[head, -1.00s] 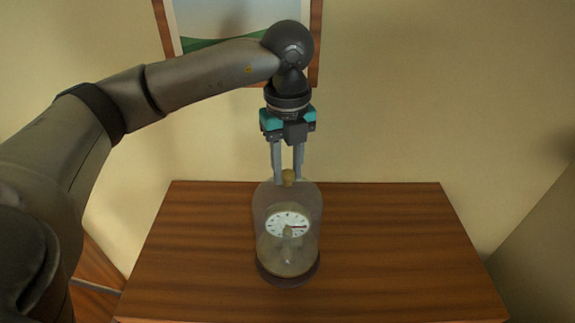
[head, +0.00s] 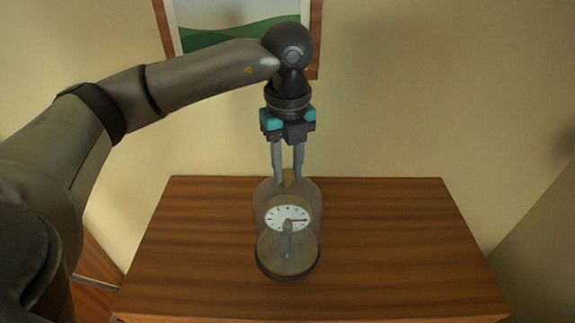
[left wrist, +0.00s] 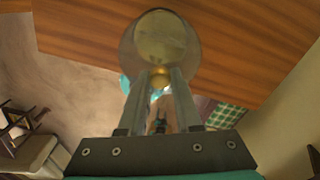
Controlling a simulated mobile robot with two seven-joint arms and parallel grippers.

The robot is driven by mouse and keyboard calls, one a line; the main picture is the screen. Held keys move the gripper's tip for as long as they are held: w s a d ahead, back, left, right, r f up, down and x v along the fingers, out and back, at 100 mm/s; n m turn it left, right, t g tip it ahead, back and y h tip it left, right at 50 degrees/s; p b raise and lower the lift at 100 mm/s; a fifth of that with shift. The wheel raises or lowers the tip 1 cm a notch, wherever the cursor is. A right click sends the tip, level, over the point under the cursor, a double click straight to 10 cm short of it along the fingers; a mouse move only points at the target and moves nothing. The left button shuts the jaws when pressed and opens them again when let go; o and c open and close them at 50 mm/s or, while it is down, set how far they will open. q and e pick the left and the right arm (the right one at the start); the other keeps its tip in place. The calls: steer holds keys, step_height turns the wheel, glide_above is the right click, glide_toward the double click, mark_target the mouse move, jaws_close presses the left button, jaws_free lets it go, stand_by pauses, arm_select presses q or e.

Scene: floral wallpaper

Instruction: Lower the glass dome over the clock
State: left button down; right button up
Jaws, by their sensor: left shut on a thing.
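The clear glass dome (head: 312,205) is upright around the clock. Its lower rim is hard to make out, so I cannot tell whether it touches the base. My left gripper (head: 288,178) points down and is shut on the dome's brass knob (head: 289,175). In the left wrist view, the knob (left wrist: 160,81) sits between the fingertips with the dome (left wrist: 160,38) beyond it. My right gripper is not in view.
The wooden table (head: 400,240) is otherwise clear on both sides of the clock. A framed picture (head: 235,25) hangs on the wall behind it. The left wrist view also shows a dark chair (left wrist: 22,125) and a green checkered patch (left wrist: 225,116) beyond the table.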

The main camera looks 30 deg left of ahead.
arm_select(q)
steer(key=c, duration=0.5)
jaws_free()
step_height(320, 180, up, 15)
steer(key=p, duration=0.3)
steer(key=shift+r, duration=0.15)
